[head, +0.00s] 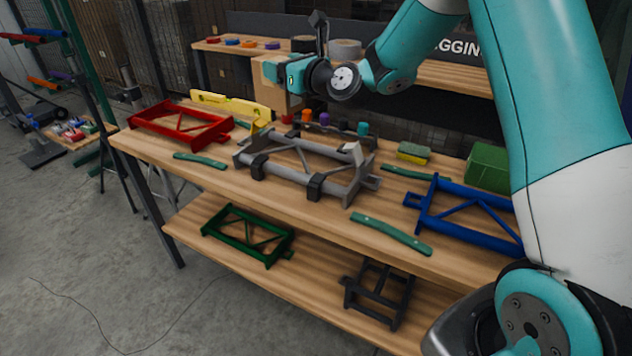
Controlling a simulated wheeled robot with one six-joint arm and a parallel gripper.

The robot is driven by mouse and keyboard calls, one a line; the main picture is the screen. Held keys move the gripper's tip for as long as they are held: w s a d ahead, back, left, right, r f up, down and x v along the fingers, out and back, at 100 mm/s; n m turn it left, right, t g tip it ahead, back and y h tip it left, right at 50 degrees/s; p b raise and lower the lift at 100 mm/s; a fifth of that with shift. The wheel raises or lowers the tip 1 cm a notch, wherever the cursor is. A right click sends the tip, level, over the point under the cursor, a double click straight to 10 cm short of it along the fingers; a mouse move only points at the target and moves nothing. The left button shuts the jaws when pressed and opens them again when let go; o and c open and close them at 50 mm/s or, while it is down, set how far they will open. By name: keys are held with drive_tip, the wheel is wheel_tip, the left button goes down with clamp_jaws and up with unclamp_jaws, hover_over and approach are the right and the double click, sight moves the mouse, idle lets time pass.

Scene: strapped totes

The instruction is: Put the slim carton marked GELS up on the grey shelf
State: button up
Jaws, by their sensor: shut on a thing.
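My gripper (287,73) is above the back of the workbench at upper centre, reaching in from the right and pointing left. It appears shut on a plain tan, box-like carton (273,97), which shows beside and below it. The fingertips are hard to make out. No GELS marking is readable on the carton. Whether its lower end touches anything behind the bench, I cannot tell. I cannot make out a clear grey shelf.
The wooden workbench (215,179) holds a red frame (183,122), a grey frame (300,160), a blue frame (470,215), a yellow tool (230,107) and green strips. A lower board (310,280) carries green and black frames. A back ledge (215,47) holds small coloured items.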

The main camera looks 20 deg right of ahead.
drive_tip(key=a+f+n+g+y+b, duration=0.2)
drive_tip(key=a+f+n+y+b, duration=0.15)
drive_tip(key=a+b, duration=0.3)
drive_tip(key=shift+m, duration=0.35)
drive_tip(key=f+b, duration=0.1)
drive_tip(key=f, duration=0.5)
drive_tip(key=f+b, duration=0.1)
drive_tip(key=f, duration=0.5)
drive_tip(key=w+f+b, duration=0.1)
drive_tip(key=f, duration=0.5)
drive_tip(key=shift+a+f, duration=0.2)
drive_tip(key=shift+f, duration=0.1)
drive_tip(key=shift+f, duration=0.1)
drive_tip(key=o, duration=1.2)
drive_tip(key=shift+f, duration=0.1)
